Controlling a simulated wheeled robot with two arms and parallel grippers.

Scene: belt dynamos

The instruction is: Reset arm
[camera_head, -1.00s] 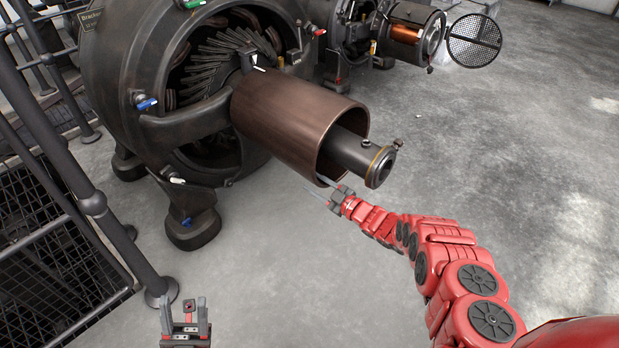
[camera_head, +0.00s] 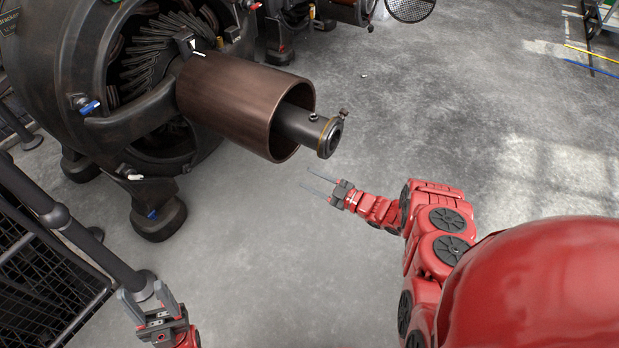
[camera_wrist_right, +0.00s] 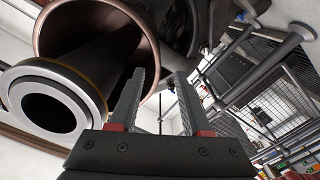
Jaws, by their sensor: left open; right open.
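My right arm (camera_head: 425,230) is red and comes in from the right in the head view. Its gripper (camera_head: 316,184) is open and empty, with thin fingers pointing left, over the floor to the lower right of the dynamo's copper-brown cylinder (camera_head: 240,100). In the right wrist view the open jaws (camera_wrist_right: 155,85) point toward the cylinder's rim (camera_wrist_right: 150,40) and the shaft end (camera_wrist_right: 45,110), with nothing between them. My left gripper (camera_head: 143,296) is open and empty at the bottom left of the head view, pointing up near the railing.
The dark dynamo housing (camera_head: 75,60) fills the upper left, with the shaft (camera_head: 305,130) jutting out toward the right. A black railing (camera_head: 60,220) with mesh stands at the left. Another machine is at the top. Grey floor (camera_head: 470,110) is open at the right.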

